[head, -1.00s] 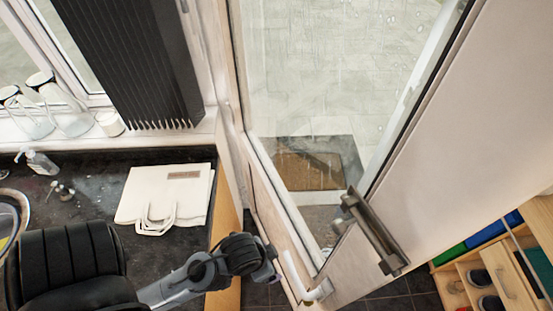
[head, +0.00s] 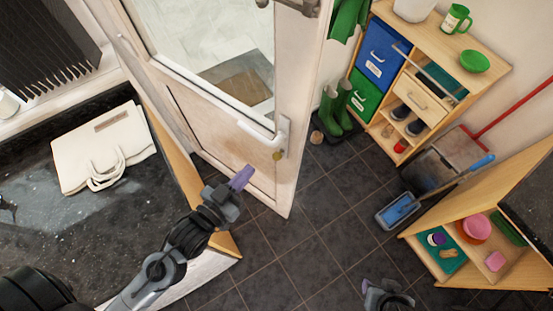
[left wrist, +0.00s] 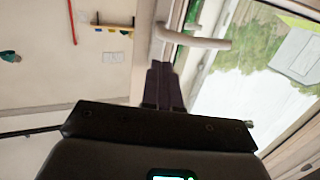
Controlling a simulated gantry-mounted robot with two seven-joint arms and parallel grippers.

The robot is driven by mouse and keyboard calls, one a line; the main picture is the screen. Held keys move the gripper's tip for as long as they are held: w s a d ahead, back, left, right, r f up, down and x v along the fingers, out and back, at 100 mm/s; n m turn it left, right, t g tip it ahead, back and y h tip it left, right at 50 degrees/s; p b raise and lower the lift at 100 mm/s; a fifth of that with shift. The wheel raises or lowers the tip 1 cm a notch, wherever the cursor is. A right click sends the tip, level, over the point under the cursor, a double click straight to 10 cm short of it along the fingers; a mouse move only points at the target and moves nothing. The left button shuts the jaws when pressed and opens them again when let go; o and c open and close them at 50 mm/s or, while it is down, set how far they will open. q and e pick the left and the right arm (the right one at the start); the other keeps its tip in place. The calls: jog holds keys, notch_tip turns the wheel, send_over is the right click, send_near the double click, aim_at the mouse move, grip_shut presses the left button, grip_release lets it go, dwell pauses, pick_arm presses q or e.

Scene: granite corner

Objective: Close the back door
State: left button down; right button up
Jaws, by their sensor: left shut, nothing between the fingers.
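The back door (head: 225,128) is white with a large glass pane and stands open, its free edge out over the dark tiled floor. Its white lever handle (head: 268,132) is near the free edge; a handle also shows in the left wrist view (left wrist: 195,41), close past the fingertips. My left gripper (head: 242,178) is shut and empty, just left of and below the handle in the head view. Whether its purple-grey fingers touch the door cannot be told. My right gripper (head: 388,297) is partly in view at the bottom edge, over the floor; its jaws are unclear.
A black counter (head: 100,215) with a cream bag (head: 103,147) lies left of the door. Green boots (head: 336,108) and a wooden shelf unit (head: 425,85) stand right of the door. A blue dustpan (head: 400,211) and an open cabinet (head: 480,250) are at right. The middle floor is clear.

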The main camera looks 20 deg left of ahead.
pick_arm(q)
jog(key=t+p, duration=0.1)
jog(key=p, duration=0.3)
send_near(285, 129)
jog(key=w, duration=0.5)
jog(key=shift+d, duration=0.4)
jog(key=shift+w+d+f+p, duration=0.15)
jog(key=shift+w+p, duration=0.15)
jog(key=shift+w, duration=0.55)
pick_arm(e)
jog(key=shift+w+v, duration=0.2)
jog(key=shift+v, duration=0.95)
jog(key=shift+w+v, duration=0.2)
jog(key=shift+v, duration=0.95)
jog(key=shift+d, duration=0.1)
